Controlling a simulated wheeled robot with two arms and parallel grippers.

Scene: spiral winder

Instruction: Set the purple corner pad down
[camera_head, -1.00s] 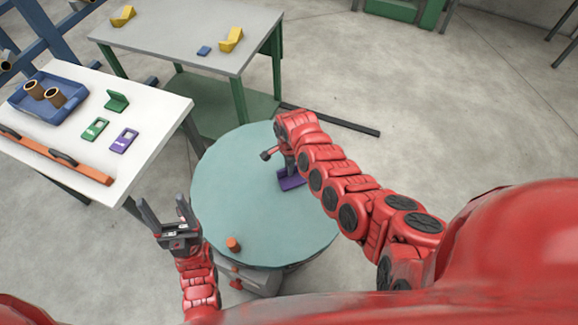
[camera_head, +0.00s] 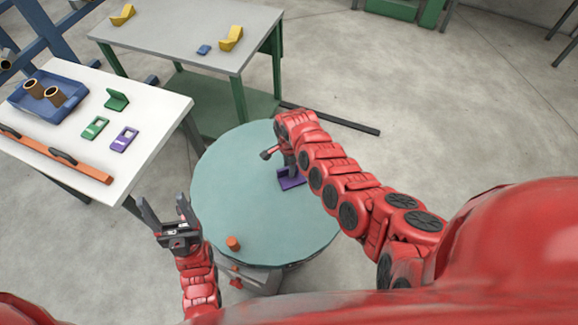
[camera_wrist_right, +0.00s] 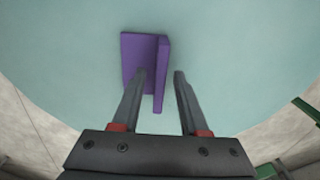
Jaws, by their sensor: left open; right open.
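The purple corner pad (camera_head: 291,180) rests on the round teal table (camera_head: 225,190), under my right gripper (camera_head: 289,168). In the right wrist view the pad (camera_wrist_right: 137,62) shows a flat plate and an upright flange, and it lies on the teal surface. There my right gripper (camera_wrist_right: 160,75) is open, with the flange between its fingers; the left finger overlaps the pad in the picture. I cannot tell whether a finger touches it. My left gripper (camera_head: 163,212) is open and empty at the left edge of the round table.
A small orange cylinder (camera_head: 233,243) stands near the round table's front edge. A white table (camera_head: 150,150) at the left holds a blue tray (camera_head: 22,98), green and purple pieces and an orange bar. A grey table (camera_head: 160,45) behind holds yellow wedges. Much of the round table is clear.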

